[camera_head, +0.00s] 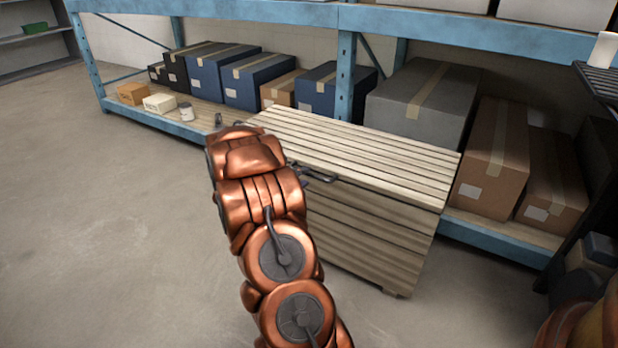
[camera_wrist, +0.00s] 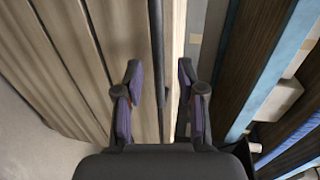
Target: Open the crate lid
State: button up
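The slatted wooden crate (camera_head: 365,232) stands on the floor in front of the blue shelving. Its pale slatted lid (camera_head: 365,150) lies flat and closed on top. A dark metal piece (camera_head: 320,176) shows at the lid's front edge beside my copper arm; I cannot tell whether it is a handle. In the head view my arm hides most of my gripper and the crate's left part. In the wrist view my gripper (camera_wrist: 160,76) is open, its two purple-grey fingers apart over pale slats. A dark lengthwise strip runs between them; contact is not clear.
Blue shelving (camera_head: 347,75) stands close behind the crate, with blue, grey and brown boxes on its lower level. A grey box (camera_head: 425,98) sits right behind the lid. A dark rack (camera_head: 600,85) is at the right. The floor at left is clear.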

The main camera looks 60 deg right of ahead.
aim_at(309, 174)
jog(key=shift+b+x, duration=0.45)
jog(key=shift+x, duration=1.65)
jog(key=shift+f, duration=0.1)
grip_shut()
